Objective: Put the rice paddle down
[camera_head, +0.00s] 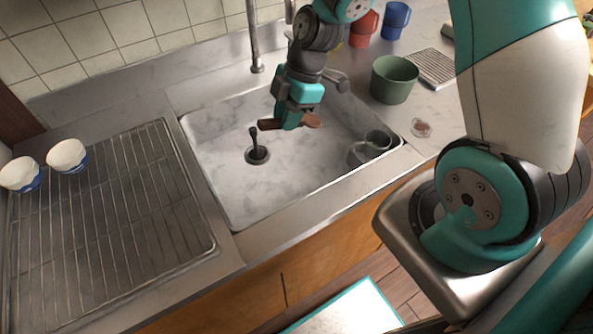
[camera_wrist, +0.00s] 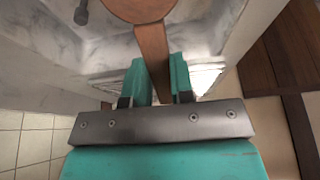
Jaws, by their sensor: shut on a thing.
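The rice paddle is brown and wooden; its handle (camera_wrist: 153,55) is between my two teal fingers in the wrist view, and its round head is at the top edge of that view. My gripper (camera_wrist: 160,82) is shut on the handle. In the head view my gripper (camera_head: 288,122) hangs above the sink basin (camera_head: 215,150). Only a short brown part of the rice paddle (camera_head: 308,122) shows there beside the fingers. It appears held above the basin floor.
A wire drying rack (camera_head: 110,230) fills the left counter, with two blue-and-white bowls (camera_head: 66,156) at its far left. A green pot (camera_head: 393,79), a red cup (camera_head: 363,28) and a blue cup (camera_head: 396,20) stand to the right. A grey cup (camera_head: 378,140) is in the basin's right corner.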

